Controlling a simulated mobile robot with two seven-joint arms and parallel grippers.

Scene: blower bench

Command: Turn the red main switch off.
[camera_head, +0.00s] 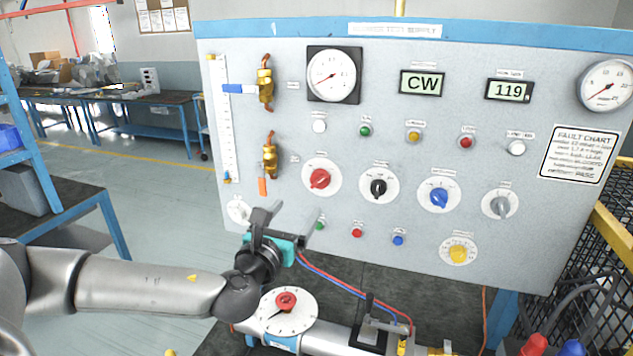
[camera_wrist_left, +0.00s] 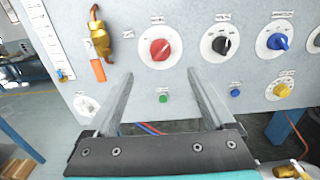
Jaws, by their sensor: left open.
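The red main switch (camera_head: 320,178) is a red rotary knob on a round white dial on the grey panel, left in the row of coloured knobs. It also shows in the left wrist view (camera_wrist_left: 159,49), with its pointer tilted up to the right; its label is too small to read. My left gripper (camera_head: 290,215) is open and empty, in front of the panel and below and left of the red knob. In the left wrist view its two fingers (camera_wrist_left: 159,77) point up at the panel, with the knob just beyond and between their tips, apart from them.
Black (camera_head: 378,188), blue (camera_head: 438,198) and grey (camera_head: 500,204) knobs stand right of the red one, a yellow knob (camera_head: 458,250) lower. Brass valves (camera_head: 270,158) are at left. Another red knob (camera_head: 285,301) on a white disc sits below my gripper. A black mesh cage (camera_head: 600,235) stands at right.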

